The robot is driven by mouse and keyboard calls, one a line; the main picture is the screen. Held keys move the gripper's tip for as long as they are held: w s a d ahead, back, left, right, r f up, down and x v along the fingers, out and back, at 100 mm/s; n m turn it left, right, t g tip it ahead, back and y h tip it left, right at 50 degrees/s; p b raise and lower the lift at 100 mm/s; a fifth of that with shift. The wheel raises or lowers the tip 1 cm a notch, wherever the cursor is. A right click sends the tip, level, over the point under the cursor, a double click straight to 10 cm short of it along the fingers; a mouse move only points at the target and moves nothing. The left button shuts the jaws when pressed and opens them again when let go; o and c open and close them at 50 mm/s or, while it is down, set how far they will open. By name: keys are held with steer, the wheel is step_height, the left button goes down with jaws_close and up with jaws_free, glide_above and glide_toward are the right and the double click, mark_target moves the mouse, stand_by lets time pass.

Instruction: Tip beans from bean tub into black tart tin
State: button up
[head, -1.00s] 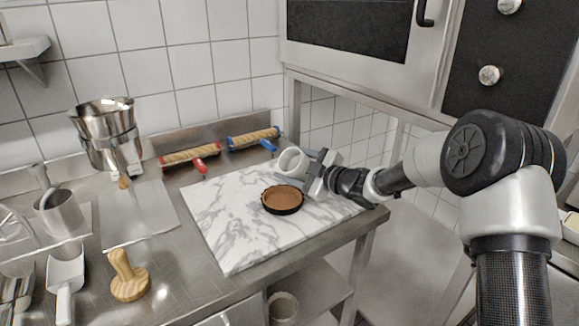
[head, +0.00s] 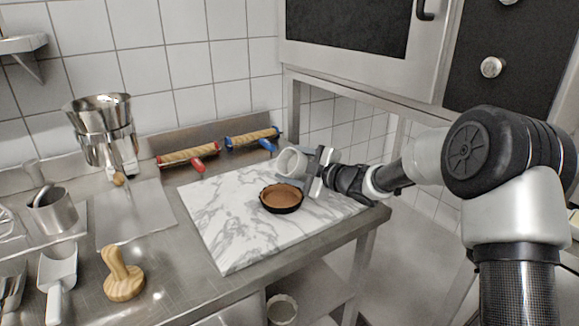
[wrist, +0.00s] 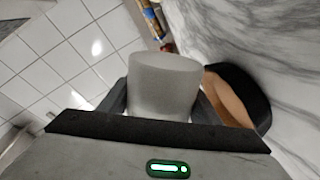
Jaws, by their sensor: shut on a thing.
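The bean tub (head: 291,162) is a small whitish round tub, tilted on its side with its opening towards the left. My gripper (head: 313,167) is shut on it and holds it above the marble board. The tub also shows between my fingers in the wrist view (wrist: 165,88); its contents are hidden in both views. The black tart tin (head: 282,198) lies on the marble board, just below the tub, with a brown inside. In the wrist view the tart tin (wrist: 238,95) is right of the tub, partly hidden by my gripper. I see no beans clearly.
The marble board (head: 235,225) lies on the steel counter. Red-handled (head: 188,156) and blue-handled (head: 252,138) rolling pins lie behind it. An oven (head: 370,40) is above right.

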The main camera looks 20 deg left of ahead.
steer(key=shift+r+n+b, duration=0.1)
steer(key=shift+n+b, duration=0.7)
steer(key=shift+b, duration=0.55)
steer(key=shift+r+n+t+h+b, duration=0.3)
steer(key=shift+n+h+b, duration=0.15)
steer(key=shift+b, duration=0.4)
